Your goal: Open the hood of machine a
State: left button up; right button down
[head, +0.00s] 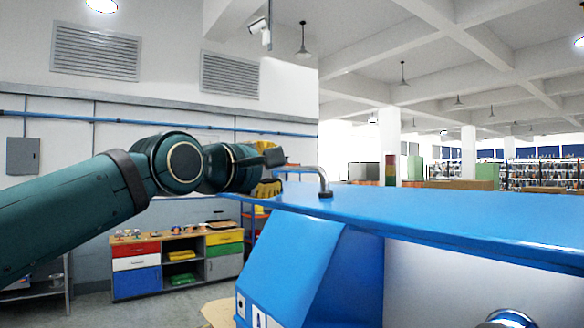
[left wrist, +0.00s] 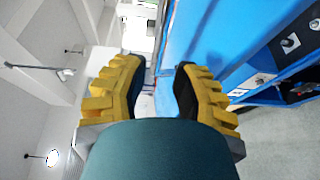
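Machine a is the blue machine (head: 300,262), with a letter A partly visible on its lower front. Its blue hood (head: 440,218) runs across the right of the head view as a flat panel, with a bent metal handle (head: 323,183) on its top near the left end. My left gripper (head: 270,174) is at the hood's left end, close to the handle, its yellow fingers partly hidden by my wrist. In the left wrist view its fingers (left wrist: 160,88) are apart, with blue surface beyond them. I cannot tell whether the handle lies between them. My right gripper is not in view.
A white surface and a shiny round metal part (head: 510,318) show below the hood. A low cabinet with coloured drawers (head: 178,262) stands behind at the left wall. Open floor lies between it and the machine.

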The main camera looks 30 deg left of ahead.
aim_at(288, 170)
pick_arm(q)
jog(key=w+p, duration=0.1)
jog(key=w, duration=0.5)
jog(key=shift+w, duration=0.25)
jog(key=shift+s, duration=0.1)
jog(key=shift+c, duration=0.2)
grip_shut()
